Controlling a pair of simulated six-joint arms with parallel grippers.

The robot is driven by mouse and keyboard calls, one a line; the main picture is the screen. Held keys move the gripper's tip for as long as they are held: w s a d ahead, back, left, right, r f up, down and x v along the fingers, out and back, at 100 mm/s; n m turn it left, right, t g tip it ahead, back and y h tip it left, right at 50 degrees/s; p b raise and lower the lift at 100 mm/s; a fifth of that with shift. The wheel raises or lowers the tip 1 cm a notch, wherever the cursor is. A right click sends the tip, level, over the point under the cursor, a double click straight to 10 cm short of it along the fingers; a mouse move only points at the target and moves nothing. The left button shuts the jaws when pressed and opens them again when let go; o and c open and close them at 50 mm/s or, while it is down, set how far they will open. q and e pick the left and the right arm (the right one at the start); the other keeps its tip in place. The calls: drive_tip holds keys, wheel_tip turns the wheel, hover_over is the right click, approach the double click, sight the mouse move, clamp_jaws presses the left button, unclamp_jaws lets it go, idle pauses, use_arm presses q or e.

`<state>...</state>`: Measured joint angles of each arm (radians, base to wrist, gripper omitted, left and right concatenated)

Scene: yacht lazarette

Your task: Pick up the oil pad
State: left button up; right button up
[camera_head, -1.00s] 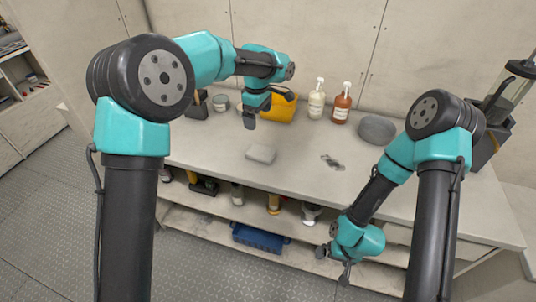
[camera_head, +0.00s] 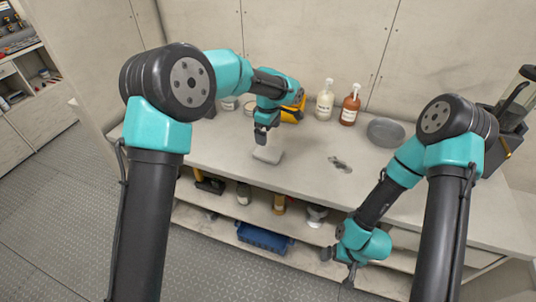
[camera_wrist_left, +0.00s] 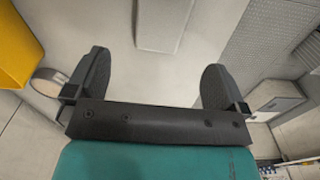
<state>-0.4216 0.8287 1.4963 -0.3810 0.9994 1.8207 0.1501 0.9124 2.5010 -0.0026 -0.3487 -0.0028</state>
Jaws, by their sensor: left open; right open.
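The oil pad, a pale grey flat block (camera_head: 268,155), lies on the workbench; its near part shows at the top of the left wrist view (camera_wrist_left: 162,22). My left gripper (camera_head: 262,136) hangs just above and slightly left of the pad in the head view. In the left wrist view its two dark fingers (camera_wrist_left: 155,78) are wide apart with nothing between them, and the pad lies beyond them. My right gripper (camera_head: 339,264) is open and empty, low in front of the bench's lower shelves.
A white pump bottle (camera_head: 325,101), a brown one (camera_head: 350,106), a grey bowl (camera_head: 386,132) and a yellow container (camera_head: 293,112) stand at the back. A blue crate (camera_head: 264,238) is on the bottom shelf.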

use_arm(q)
hover_over(267, 151)
drive_tip(key=shift+d+f, duration=0.2)
drive_tip(key=shift+f, duration=2.1)
drive_tip(key=shift+s+a+f, duration=0.1)
drive_tip(key=shift+f, duration=1.2)
drive_tip(key=shift+a+f, duration=0.1)
drive_tip(key=shift+f, duration=1.15)
drive_tip(key=c, duration=0.9)
